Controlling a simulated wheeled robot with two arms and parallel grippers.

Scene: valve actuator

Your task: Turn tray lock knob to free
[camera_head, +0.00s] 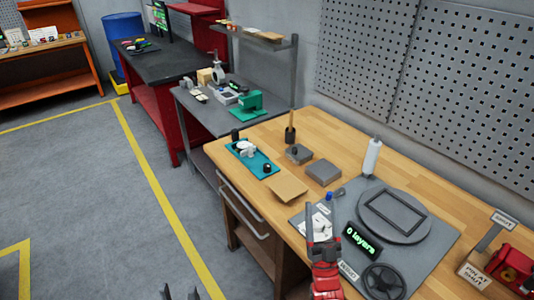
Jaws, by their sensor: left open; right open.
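A grey machine plate (437,238) lies on the wooden bench, bearing a round turntable (418,229) with a rectangular tray frame (393,212). A display (361,241) reads "0 layers". A black handwheel (383,281) is at the front. A small blue-topped part (329,197) and a white labelled patch (320,222) are at the plate's left; I cannot tell which part is the tray lock knob. My red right gripper (321,222) is open over the white patch, partly hiding it; contact is unclear. My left gripper (180,292) is open at the bottom edge, over the floor, away from the bench.
Grey blocks (323,172), a tan board (287,187) and a teal tray (252,157) lie farther left on the bench. A red device (511,268) with labelled plates is at the right. Open floor lies left.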

